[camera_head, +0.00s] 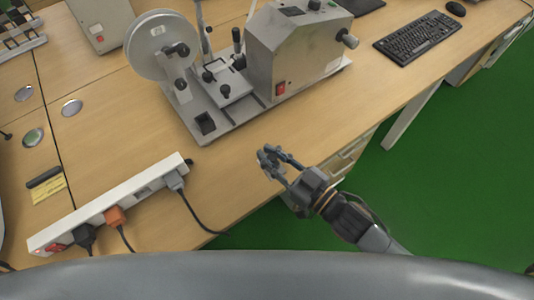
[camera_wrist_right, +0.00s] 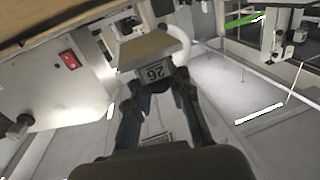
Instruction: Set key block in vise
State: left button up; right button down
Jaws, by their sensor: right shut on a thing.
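My right gripper (camera_head: 274,158) is over the table's front edge, in front of the grey testing machine (camera_head: 295,50). In the right wrist view its fingers (camera_wrist_right: 157,88) are shut on a small block (camera_wrist_right: 150,48) with a tan face and a label that reads 26. In the head view I cannot make out the block. A small clamp-like fixture (camera_head: 233,88), which may be the vise, stands on the machine's base plate. It is behind and left of the right gripper, and apart from it. My left gripper is not in view.
A white power strip (camera_head: 112,205) with plugs and cables lies left of the right gripper. A round wheel (camera_head: 160,45) stands at the machine's left. A keyboard (camera_head: 417,36) and a mouse (camera_head: 455,9) are at the far right. The wooden tabletop (camera_head: 130,140) is clear before the machine.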

jog(key=s+d+r, duration=0.3)
jog(key=s+r, duration=0.4)
jog(key=s, duration=0.4)
jog(key=w+d+m+t+h, duration=0.3)
jog(key=w+d+m+h, duration=0.1)
jog(key=d+h, duration=0.2)
jog(key=w+d+m+t+h, duration=0.2)
jog(key=w+d+m+h, duration=0.3)
jog(key=d+h, duration=0.2)
jog(key=shift+d+t, duration=0.4)
jog(key=shift+d, duration=0.9)
jog(key=shift+r, duration=0.1)
